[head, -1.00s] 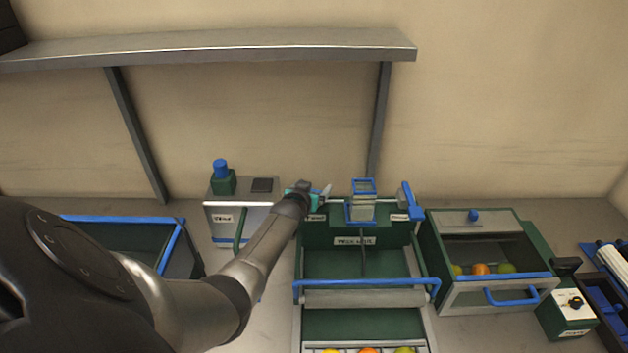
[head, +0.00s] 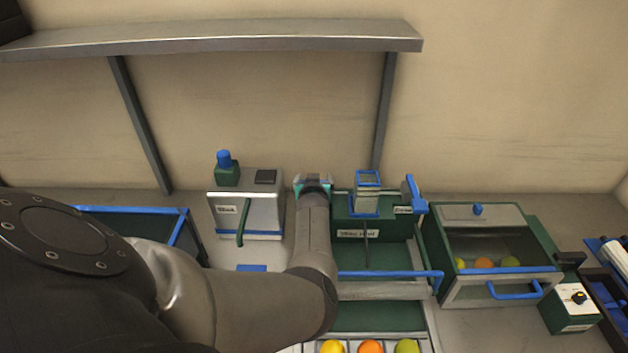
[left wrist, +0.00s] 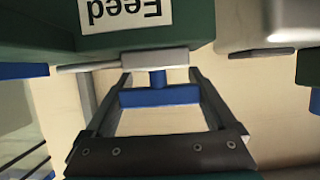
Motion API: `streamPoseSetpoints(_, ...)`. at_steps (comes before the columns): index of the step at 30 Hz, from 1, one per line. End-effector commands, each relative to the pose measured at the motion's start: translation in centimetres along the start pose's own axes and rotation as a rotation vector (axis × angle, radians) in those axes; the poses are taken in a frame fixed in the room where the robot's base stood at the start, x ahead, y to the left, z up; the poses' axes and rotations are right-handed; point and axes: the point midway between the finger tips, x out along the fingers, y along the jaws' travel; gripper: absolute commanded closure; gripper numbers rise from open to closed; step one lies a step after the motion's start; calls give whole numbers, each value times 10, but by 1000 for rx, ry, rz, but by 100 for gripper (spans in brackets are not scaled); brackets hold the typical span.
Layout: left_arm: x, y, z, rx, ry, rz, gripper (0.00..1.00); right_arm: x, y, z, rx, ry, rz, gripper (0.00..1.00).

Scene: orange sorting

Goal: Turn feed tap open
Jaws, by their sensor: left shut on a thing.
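The feed tap shows in the left wrist view as a blue handle (left wrist: 158,97) on a short stem below a light grey block (left wrist: 155,60). An upside-down "Feed" label (left wrist: 125,12) is on the green housing (left wrist: 190,25) beside it. My left gripper (left wrist: 160,82) has one finger at each end of the blue handle and is shut on it. The handle lies crosswise between the fingers. In the head view my left gripper (head: 313,184) is at the left end of the green machine (head: 345,215); my arm hides the tap and its label there. My right gripper is not in view.
A grey box with a green lever (head: 241,225) stands close left of my gripper. A blue lever (head: 412,195) is on the machine's right end. A lidded fruit bin (head: 438,250) stands further right. A metal shelf (head: 230,45) hangs above.

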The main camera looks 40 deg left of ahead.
Motion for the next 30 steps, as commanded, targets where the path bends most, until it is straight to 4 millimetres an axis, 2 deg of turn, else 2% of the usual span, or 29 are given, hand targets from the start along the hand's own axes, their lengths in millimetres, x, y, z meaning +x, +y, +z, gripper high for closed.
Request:
streamPoseSetpoints(15, 0, 0, -4, -4, 7, -8, 66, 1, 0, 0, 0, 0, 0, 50)
streamPoseSetpoints(16, 0, 0, -4, -4, 7, -8, 8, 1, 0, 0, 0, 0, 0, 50)
streamPoseSetpoints(18, 0, 0, -3, -4, 6, -8, 0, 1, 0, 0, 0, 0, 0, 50)
streamPoseSetpoints(30, -2, -1, -6, -2, 2, -7, 0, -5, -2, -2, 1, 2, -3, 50)
